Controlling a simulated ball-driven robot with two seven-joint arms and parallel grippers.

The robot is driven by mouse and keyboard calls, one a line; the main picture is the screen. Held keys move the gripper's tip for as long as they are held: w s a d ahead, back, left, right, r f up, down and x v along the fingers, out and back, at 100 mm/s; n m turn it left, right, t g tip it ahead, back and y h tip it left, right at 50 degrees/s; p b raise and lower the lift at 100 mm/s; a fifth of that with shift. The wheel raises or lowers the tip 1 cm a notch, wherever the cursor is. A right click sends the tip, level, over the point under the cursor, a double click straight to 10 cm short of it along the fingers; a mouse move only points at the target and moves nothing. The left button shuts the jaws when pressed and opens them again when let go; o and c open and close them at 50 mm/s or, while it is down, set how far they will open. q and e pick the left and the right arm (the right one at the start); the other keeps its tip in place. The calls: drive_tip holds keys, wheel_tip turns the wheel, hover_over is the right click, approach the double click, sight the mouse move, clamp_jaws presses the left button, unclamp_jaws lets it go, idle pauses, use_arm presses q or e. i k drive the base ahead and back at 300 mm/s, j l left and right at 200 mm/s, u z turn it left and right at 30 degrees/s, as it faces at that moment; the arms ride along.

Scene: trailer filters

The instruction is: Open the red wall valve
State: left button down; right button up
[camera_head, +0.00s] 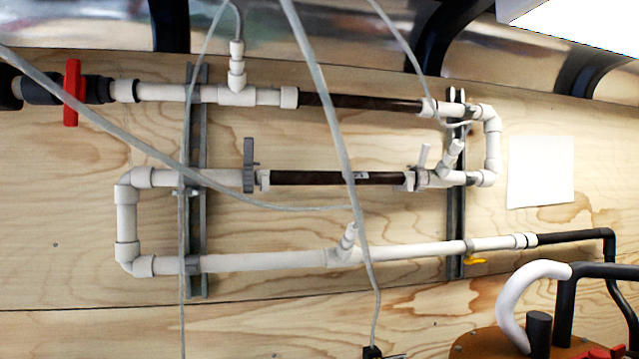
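The red wall valve handle (72,92) is at the upper left of the head view. It stands upright, across the line of the horizontal pipe. Its dark grey valve body (45,90) sits on the pipe at the left edge, beside a black fitting (98,89) that leads into the white pipe. Nothing touches the handle. Neither of my grippers shows in the view.
White pipes (290,260) run in several rows on a plywood wall (330,222), with grey brackets (197,220). Grey tubes (330,110) hang in front. A brown tank top (480,345) with a white hose (515,300) stands at lower right. White paper (541,170) hangs on the wall.

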sight(75, 85)
drive_tip(key=u, duration=1.3)
